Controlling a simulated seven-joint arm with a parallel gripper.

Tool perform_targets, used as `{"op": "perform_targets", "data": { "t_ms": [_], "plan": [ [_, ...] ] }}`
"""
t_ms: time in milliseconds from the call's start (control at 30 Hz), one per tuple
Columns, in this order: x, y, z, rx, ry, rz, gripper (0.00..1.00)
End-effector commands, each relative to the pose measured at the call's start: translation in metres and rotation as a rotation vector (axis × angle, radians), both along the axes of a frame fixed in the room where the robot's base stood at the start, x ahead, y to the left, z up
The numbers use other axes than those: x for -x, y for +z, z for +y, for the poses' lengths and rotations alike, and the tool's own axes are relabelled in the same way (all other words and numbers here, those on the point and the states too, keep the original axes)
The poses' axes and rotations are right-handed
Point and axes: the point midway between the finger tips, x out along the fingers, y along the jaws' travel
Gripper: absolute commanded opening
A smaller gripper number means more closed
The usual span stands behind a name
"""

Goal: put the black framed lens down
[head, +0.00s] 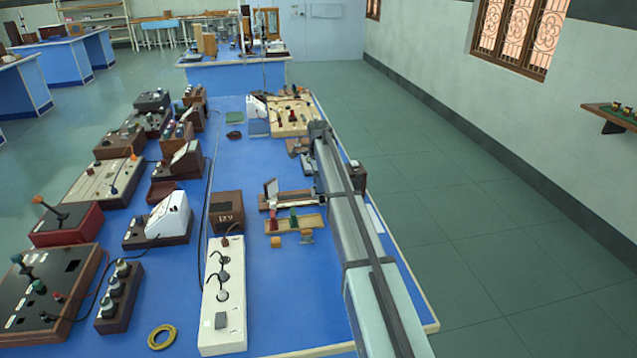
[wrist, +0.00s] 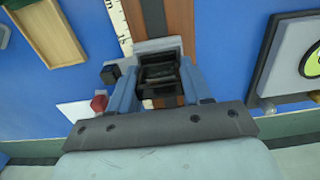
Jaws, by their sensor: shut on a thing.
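My gripper (wrist: 160,84) is in the lower middle of the wrist view, with a blue-grey finger on each side. It is shut on the black framed lens (wrist: 160,72), which shows as a dark square frame between the fingers. The frame is over a brown wooden strip with a pale block around it. I cannot tell whether it touches what is below. In the head view my arm reaches up the right side of the blue bench, and the lens cannot be made out there.
In the wrist view, a white ruler (wrist: 119,22) runs beside the brown strip (wrist: 178,20). A wooden tray (wrist: 75,55) lies left, a grey dial instrument (wrist: 285,65) right. A red knob (wrist: 98,103) is near the left finger. In the head view, apparatus crowds the bench's left; a white socket board (head: 236,325) lies in front.

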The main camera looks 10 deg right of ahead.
Motion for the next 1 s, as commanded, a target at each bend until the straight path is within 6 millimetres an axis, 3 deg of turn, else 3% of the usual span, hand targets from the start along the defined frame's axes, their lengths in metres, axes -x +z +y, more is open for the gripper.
{"op": "perform_targets", "data": {
  "t_ms": [167,200,433,767,1000],
  "plan": [
    [0.000,-0.003,0.000,0.000,0.000,0.000,0.18],
    [0.000,-0.003,0.000,0.000,0.000,0.000,0.50],
    [0.000,-0.002,0.000,0.000,0.000,0.000,0.72],
    [0.000,0.001,0.000,0.000,0.000,0.000,0.74],
    [-0.001,0.031,0.000,0.000,0.000,-0.002,0.74]
  ]
}}
